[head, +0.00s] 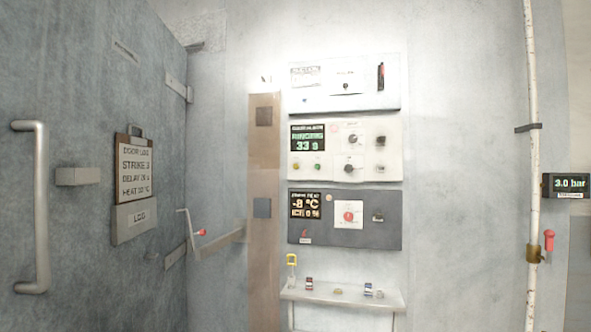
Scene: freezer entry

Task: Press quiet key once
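No key label reads clearly as "quiet". The middle white panel (330,174) on the back wall has a lit display (308,138) with green text that seems to read "RINGING" and 33. Below the display are a small yellow button (296,167) and a small green button (318,167). Neither of my grippers is in view.
A dark panel (385,236) below shows -8 °C and a red knob (348,217). A white panel (320,104) hangs above. A narrow shelf (342,297) with small items juts out underneath. The grey door (85,255) with a long handle (41,205) stands left; a pipe (534,80) runs right.

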